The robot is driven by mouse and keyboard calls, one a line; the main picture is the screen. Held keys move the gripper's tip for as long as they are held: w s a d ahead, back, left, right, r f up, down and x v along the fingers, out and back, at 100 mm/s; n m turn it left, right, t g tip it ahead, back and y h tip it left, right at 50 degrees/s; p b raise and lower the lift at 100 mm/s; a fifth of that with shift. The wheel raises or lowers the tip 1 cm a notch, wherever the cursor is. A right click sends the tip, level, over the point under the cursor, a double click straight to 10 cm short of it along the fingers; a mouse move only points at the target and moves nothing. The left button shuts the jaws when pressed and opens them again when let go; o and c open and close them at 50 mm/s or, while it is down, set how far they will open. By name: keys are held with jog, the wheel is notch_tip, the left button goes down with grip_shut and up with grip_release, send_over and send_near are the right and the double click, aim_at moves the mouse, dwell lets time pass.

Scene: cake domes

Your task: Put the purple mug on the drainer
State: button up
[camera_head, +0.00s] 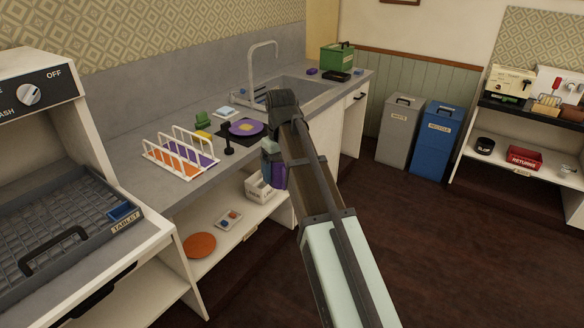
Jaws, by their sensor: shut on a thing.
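My gripper (270,154) hangs low in front of the counter's front edge, above the lower shelf. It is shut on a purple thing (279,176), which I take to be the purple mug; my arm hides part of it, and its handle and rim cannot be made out. A white rack (203,134) with upright bars stands on the counter to the left, with orange and purple flat pieces at its bars. It may be the drainer, but no label shows.
The sink (305,90) with its tap (262,62) is behind my arm. A green box (337,58) stands on the far counter. A short black post (229,142) and a green item (203,119) stand near the rack. A white bin (259,187) and orange plate (199,245) sit on the lower shelf.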

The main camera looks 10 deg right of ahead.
jog(key=w+a+f+n, duration=0.15)
jog(key=w+a, duration=0.35)
jog(key=a, duration=1.1)
jog(key=w+a+n, duration=0.3)
jog(key=w+a, duration=0.3)
jog(key=a, duration=1)
jog(key=w+a+r+n, duration=0.1)
jog(key=w+a+n, duration=1.2)
jog(key=w+a, duration=0.1)
jog(key=shift+w+a, duration=0.4)
jog(key=shift+a, duration=0.2)
jog(key=shift+r+n, duration=0.1)
jog(key=shift+n, duration=0.15)
jog(key=shift+f, duration=3.75)
jog(key=shift+f, duration=0.55)
